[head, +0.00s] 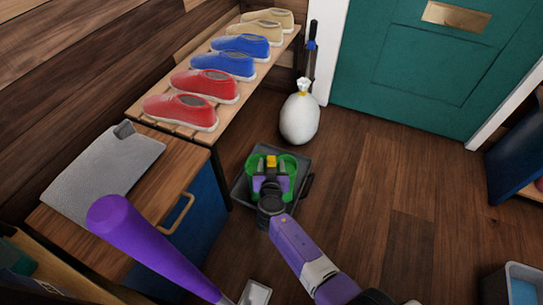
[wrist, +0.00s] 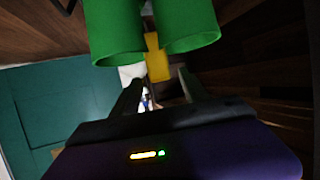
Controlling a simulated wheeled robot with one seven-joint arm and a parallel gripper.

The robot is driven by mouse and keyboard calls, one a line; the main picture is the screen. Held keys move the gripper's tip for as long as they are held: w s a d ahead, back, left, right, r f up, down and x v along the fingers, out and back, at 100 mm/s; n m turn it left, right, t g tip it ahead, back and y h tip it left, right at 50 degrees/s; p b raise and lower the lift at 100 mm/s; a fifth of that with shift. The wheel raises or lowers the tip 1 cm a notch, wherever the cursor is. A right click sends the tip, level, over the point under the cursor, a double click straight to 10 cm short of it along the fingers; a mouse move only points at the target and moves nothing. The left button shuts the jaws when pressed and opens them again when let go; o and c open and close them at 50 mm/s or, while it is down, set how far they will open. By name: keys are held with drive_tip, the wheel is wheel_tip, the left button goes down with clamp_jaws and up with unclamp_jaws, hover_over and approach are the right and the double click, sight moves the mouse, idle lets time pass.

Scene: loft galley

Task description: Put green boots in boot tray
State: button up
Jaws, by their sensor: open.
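The pair of green boots (head: 287,163) is over or in the dark grey boot tray (head: 239,188) on the floor in the head view. Whether the soles touch the tray is hidden. A yellow clip (head: 271,161) sits between the two boots. My gripper (head: 271,182) is over the near side of the boots, jaws apart. In the wrist view the green boots (wrist: 190,25) show as two open cuffs at the top, with the yellow clip (wrist: 157,58) between them. My gripper (wrist: 158,80) has its fingers spread on either side of the clip's end.
A white tied bag (head: 299,120) stands on the floor behind the tray. A slatted bench (head: 185,130) with red, blue and tan shoes is at the left, beside a blue cabinet (head: 200,220). Wooden floor (head: 400,200) is clear to the right, before a green door (head: 420,75).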

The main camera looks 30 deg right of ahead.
drive_tip(key=p+v, duration=0.2)
drive_tip(key=v, duration=0.5)
drive_tip(key=shift+s+a+r, duration=0.2)
drive_tip(key=shift+s, duration=0.1)
drive_tip(key=s+f+n+y, duration=0.1)
drive_tip(key=s+n+y, duration=0.35)
drive_tip(key=s, duration=1.95)
drive_tip(key=s+a+r+t+y, duration=0.1)
drive_tip(key=s+r, duration=0.7)
drive_tip(key=r, duration=0.5)
drive_tip(key=s+a+r+t, duration=0.1)
drive_tip(key=s+r, duration=0.7)
drive_tip(key=r, duration=0.5)
drive_tip(key=shift+s+n+t+y, duration=0.25)
drive_tip(key=shift+n+t+y, duration=0.1)
drive_tip(key=shift+n+t, duration=0.1)
